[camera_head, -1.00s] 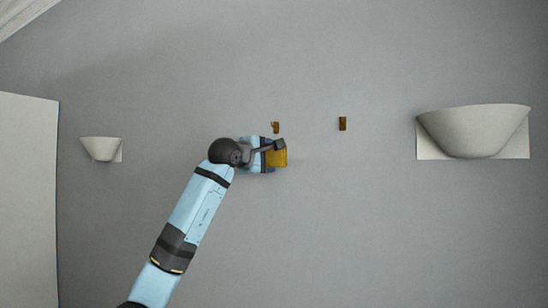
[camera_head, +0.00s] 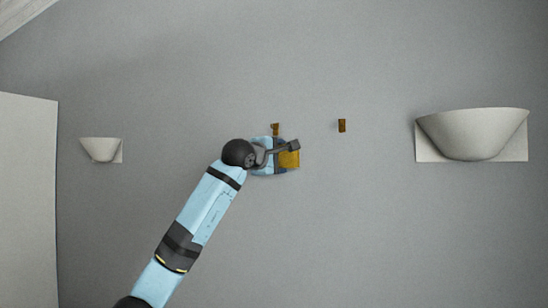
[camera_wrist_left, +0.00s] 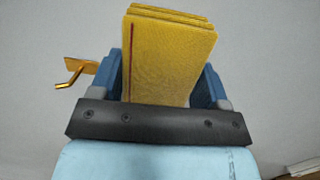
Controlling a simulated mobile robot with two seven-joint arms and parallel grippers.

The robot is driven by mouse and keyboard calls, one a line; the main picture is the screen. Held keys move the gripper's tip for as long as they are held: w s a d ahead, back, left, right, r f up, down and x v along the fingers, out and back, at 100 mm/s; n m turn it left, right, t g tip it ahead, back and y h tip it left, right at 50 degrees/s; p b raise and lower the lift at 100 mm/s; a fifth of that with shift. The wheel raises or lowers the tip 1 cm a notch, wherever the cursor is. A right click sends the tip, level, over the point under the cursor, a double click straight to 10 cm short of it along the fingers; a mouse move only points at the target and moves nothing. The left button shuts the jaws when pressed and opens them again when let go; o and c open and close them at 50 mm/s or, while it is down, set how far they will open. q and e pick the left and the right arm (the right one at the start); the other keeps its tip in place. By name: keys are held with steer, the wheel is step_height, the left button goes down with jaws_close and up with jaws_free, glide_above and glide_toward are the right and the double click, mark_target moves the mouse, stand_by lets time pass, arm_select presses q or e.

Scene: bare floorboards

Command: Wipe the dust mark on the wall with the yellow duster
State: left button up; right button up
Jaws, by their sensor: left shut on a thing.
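The yellow duster (camera_head: 290,160) is a thick, layered yellow pad in front of the grey wall (camera_head: 400,230). My left gripper (camera_head: 284,157) is shut on it. In the left wrist view the duster (camera_wrist_left: 165,55) stands up between the two blue fingers of my left gripper (camera_wrist_left: 165,80). I cannot tell whether the duster touches the wall. I cannot make out a dust mark; it may be faint or hidden behind the arm. My right gripper is not in view.
A small brass hook (camera_head: 276,129) sits on the wall just above my left gripper, and also shows in the left wrist view (camera_wrist_left: 75,72). A similar brown piece (camera_head: 342,125) is to its right. Pale bowl-shaped fixtures are at left (camera_head: 102,149) and right (camera_head: 472,134).

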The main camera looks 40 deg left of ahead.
arm_select(q)
steer(key=s+b, duration=0.1)
steer(key=s, duration=0.1)
steer(key=s+d+b, duration=0.1)
steer(key=s, duration=0.1)
steer(key=shift+d+f, duration=0.15)
steer(key=shift+s+d, duration=0.25)
steer(key=shift+s, duration=0.4)
steer(key=shift+s, duration=0.1)
steer(key=s, duration=0.1)
steer(key=s+d+b, duration=0.1)
steer(key=shift+s, duration=0.4)
stand_by(0.3)
